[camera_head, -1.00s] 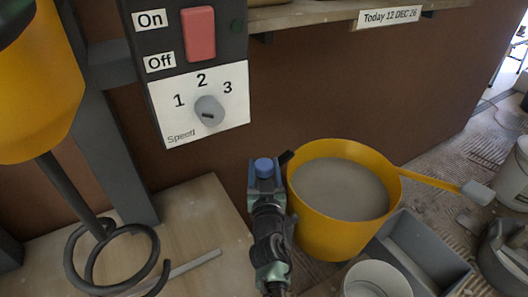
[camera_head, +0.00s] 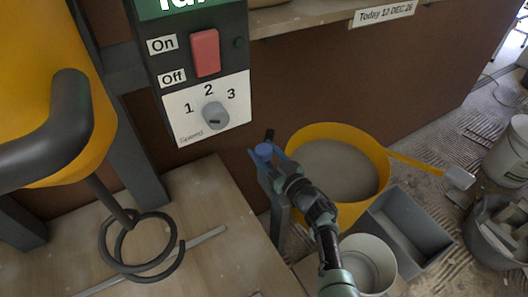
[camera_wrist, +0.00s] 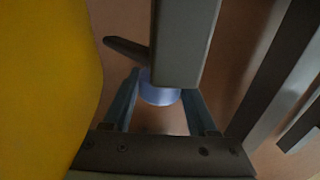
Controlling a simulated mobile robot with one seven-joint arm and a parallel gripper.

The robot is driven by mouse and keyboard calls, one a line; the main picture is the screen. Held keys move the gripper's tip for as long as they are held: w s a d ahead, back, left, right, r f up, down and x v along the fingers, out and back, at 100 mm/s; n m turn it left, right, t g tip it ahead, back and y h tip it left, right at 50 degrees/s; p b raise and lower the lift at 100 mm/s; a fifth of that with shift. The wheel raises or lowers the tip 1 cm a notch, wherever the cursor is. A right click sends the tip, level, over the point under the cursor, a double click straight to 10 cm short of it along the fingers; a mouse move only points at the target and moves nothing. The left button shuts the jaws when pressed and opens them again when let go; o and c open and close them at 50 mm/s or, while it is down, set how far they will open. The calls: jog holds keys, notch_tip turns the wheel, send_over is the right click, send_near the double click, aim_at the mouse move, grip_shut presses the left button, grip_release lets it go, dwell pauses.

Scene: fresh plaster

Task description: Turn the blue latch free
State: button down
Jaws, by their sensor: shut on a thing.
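The blue latch is a round blue knob (camera_head: 264,151) with a short black lever (camera_head: 269,135) beside it. In the head view the lever points upward. My gripper (camera_head: 267,158) is shut on the knob, with a finger on each side. In the wrist view the knob (camera_wrist: 160,95) sits between the fingertips (camera_wrist: 160,103), and the dark lever (camera_wrist: 125,48) points up and left. A grey post (camera_wrist: 182,45) covers part of the knob there.
A yellow tub (camera_head: 376,150) of grey plaster stands right behind my gripper. A grey tray (camera_head: 430,235) and a white bucket (camera_head: 388,255) are at right. A control panel (camera_head: 212,105) is above, and a mixer with a coiled paddle (camera_head: 140,245) is at left.

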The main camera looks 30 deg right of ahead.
jog(key=shift+n+y, duration=0.5)
jog(key=shift+y, duration=0.2)
jog(key=shift+c, duration=0.9)
grip_release()
jog(key=shift+s+r, duration=0.1)
jog(key=shift+s, duration=0.35)
jog(key=s+d+p, duration=0.1)
jog(key=s+p, duration=0.5)
jog(key=s, duration=0.6)
jog(key=shift+d, duration=0.1)
